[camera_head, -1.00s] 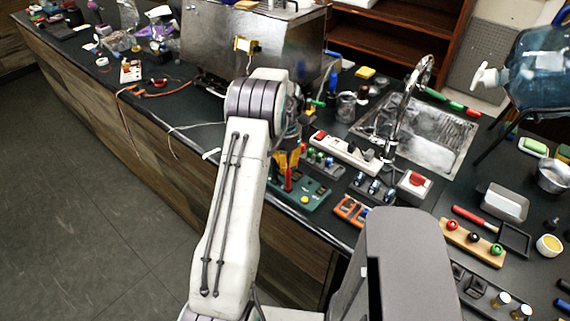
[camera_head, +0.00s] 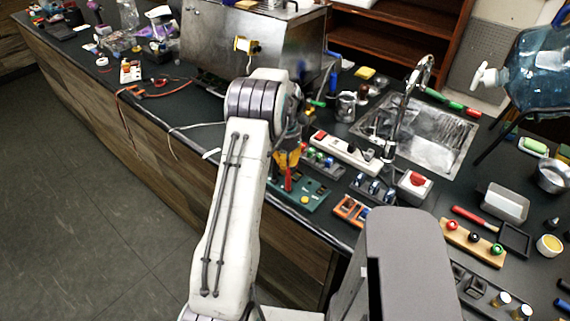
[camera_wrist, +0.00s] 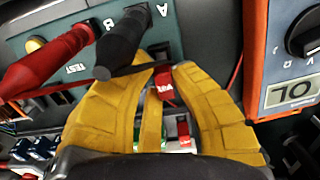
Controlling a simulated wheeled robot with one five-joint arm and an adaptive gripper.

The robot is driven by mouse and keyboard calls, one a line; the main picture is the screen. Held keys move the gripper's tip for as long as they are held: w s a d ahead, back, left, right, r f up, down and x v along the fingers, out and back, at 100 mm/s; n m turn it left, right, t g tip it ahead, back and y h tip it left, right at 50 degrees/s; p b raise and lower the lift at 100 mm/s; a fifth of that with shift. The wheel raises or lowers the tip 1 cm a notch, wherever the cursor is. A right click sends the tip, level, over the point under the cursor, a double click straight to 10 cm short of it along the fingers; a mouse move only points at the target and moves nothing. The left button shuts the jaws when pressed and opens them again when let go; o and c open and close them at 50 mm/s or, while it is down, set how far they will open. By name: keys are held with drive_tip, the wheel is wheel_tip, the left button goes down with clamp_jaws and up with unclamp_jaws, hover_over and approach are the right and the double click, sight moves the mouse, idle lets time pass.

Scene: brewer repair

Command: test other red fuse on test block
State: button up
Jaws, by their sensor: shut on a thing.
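My gripper (camera_wrist: 166,72) has yellow fingers, shut on a small red fuse (camera_wrist: 164,88) with pale lettering in the wrist view. The green test block (camera_wrist: 70,118) lies beneath, with labels A, B and TEST. A red probe (camera_wrist: 45,62) and a black probe (camera_wrist: 122,42) stand in it. The fuse is close to a dark slot near the black probe; I cannot tell whether it touches. In the head view my gripper (camera_head: 287,159) is over the test block (camera_head: 318,188), partly hidden by my arm.
An orange multimeter (camera_wrist: 252,60) stands at the right in the wrist view, its display apparently reading OL. A fuse rack (camera_head: 322,160) and a white power strip (camera_head: 345,152) lie behind the block. A red-button box (camera_head: 413,187) and sink (camera_head: 440,135) are to the right.

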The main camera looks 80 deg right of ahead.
idle(0.6)
drive_tip(key=o, duration=0.9)
drive_tip(key=shift+c, duration=0.2)
